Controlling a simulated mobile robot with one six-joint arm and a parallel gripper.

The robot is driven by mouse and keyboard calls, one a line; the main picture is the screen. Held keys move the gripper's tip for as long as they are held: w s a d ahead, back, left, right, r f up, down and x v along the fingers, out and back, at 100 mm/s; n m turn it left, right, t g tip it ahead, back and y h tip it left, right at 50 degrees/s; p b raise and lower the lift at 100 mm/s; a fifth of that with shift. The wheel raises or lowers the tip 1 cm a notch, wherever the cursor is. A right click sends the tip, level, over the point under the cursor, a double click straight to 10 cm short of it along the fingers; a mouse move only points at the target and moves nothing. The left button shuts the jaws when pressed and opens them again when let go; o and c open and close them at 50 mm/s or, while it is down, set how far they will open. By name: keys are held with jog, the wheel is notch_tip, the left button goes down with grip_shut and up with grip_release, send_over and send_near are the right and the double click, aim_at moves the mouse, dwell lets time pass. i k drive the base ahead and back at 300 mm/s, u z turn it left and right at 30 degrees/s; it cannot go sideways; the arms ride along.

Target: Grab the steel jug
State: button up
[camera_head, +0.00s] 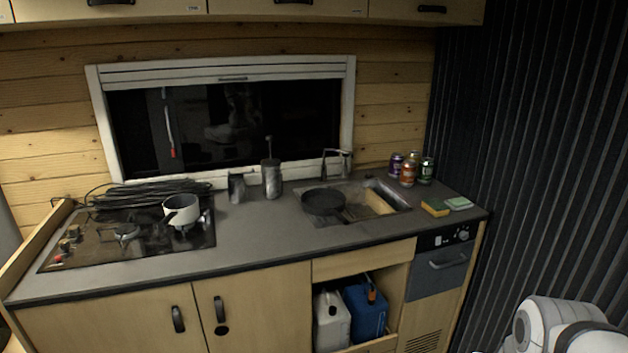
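A small grey metal jug (236,188) stands upright on the grey worktop, right of the hob and below the window's lower left part. It looks like the steel jug. A taller grey metal vessel (271,179) with a thin rod rising from its top stands just right of it, a small gap apart. My gripper is not in view; only a white part of my arm shows at the bottom right corner, far from the jug.
A white saucepan (181,209) sits on the hob (125,250), with black cable behind. A dark pan (323,202) rests over the sink (385,188). Several cans (408,172) and sponges (435,207) are at right. Worktop (255,240) in front of the jug is clear.

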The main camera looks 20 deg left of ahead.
aim_at(237, 190)
jog(key=u, duration=0.05)
jog(key=i, duration=1)
jog(key=u, duration=0.7)
jog(key=i, duration=0.55)
jog(key=u, duration=0.45)
